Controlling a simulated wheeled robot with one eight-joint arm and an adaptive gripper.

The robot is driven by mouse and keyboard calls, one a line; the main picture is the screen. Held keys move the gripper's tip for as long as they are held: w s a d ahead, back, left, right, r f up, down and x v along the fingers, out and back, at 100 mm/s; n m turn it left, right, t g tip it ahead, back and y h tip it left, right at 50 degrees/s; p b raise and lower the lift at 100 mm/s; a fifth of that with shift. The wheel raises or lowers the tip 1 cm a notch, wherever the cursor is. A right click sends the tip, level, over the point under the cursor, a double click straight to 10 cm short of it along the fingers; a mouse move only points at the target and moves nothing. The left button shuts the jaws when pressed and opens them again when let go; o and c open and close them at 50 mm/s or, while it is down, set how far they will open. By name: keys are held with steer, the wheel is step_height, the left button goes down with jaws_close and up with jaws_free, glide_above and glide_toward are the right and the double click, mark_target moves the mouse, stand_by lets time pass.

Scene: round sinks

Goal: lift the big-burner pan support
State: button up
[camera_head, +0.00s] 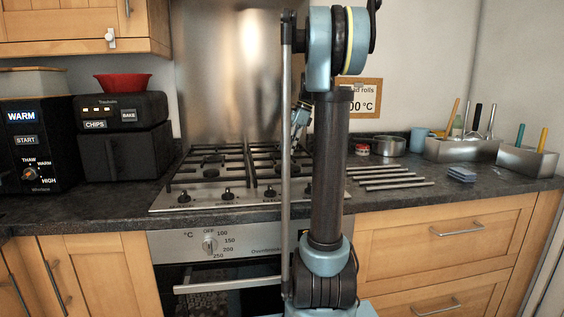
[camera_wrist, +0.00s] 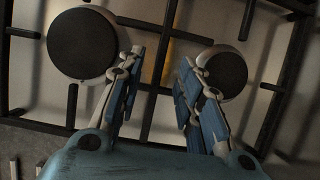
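The hob's black pan supports (camera_head: 208,163) lie on the steel cooktop in the head view. In the wrist view a large round burner (camera_wrist: 82,43) sits at the upper left and a smaller burner (camera_wrist: 222,72) at the right. Black pan-support bars (camera_wrist: 154,95) run around and between them. My gripper (camera_wrist: 160,57) is open, its two blue-padded fingers on either side of a bar. I cannot tell whether they touch it. In the head view my gripper (camera_head: 300,118) is over the rear of the hob, partly hidden by my arm.
Several metal rods (camera_head: 390,180) lie on the worktop right of the hob. A steel pot (camera_head: 388,146) and utensil bins (camera_head: 462,149) stand behind them. A black appliance (camera_head: 122,125) with a red bowl (camera_head: 122,80) stands left. The steel backsplash (camera_head: 225,70) rises behind the hob.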

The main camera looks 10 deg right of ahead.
mark_target(282, 158)
steer(key=shift+x, duration=2.85)
steer(key=shift+a, duration=0.1)
jaws_close()
